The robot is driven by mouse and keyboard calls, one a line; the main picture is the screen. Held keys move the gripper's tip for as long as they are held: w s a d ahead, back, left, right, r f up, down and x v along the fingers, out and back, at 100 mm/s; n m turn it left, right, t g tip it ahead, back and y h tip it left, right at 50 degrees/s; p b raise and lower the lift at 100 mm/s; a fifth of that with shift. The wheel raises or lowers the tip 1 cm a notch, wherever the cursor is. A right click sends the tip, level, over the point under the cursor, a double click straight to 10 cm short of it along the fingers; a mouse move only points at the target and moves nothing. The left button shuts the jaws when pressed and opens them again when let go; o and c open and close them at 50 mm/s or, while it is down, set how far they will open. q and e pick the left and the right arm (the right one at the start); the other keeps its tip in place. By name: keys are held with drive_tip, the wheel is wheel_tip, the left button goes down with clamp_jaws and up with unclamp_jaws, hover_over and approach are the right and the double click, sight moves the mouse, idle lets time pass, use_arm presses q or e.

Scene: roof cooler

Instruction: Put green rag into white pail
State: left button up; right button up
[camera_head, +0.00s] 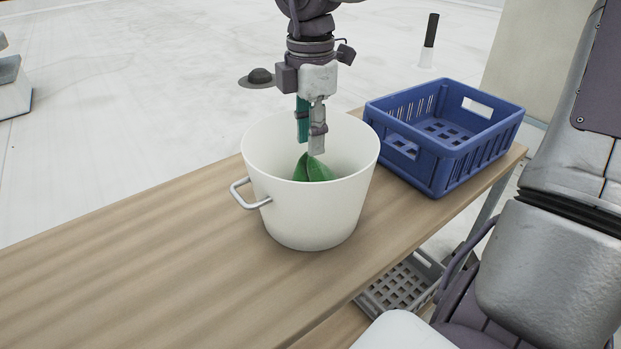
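The white pail (307,215) stands upright on the wooden table, with a metal handle on its left side. The green rag (318,172) is inside the pail, mostly below the rim; the near wall hides its lower part. My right gripper (310,147) points straight down into the pail opening, its fingertips at or just above the rag's peaked top. The two fingers, one teal and one grey, appear close together and partly overlap in this view. I cannot tell whether they grip the rag. My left gripper is not in view.
A blue crate (466,150), seemingly empty, stands on the table just right of the pail. The wooden table (130,275) is clear at left. A grey crate (402,286) sits on a lower shelf. A dark pipe (430,38) rises from the white roof behind.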

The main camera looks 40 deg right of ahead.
drive_tip(key=o, duration=0.6)
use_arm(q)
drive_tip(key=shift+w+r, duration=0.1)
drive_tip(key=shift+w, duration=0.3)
use_arm(e)
drive_tip(key=shift+o, duration=0.2)
drive_tip(key=o, duration=0.7)
drive_tip(key=shift+c, duration=0.2)
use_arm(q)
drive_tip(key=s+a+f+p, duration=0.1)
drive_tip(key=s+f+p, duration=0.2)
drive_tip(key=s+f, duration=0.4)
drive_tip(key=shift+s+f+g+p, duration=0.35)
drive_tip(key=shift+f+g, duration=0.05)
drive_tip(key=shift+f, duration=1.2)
use_arm(e)
drive_tip(key=shift+r, duration=2.8)
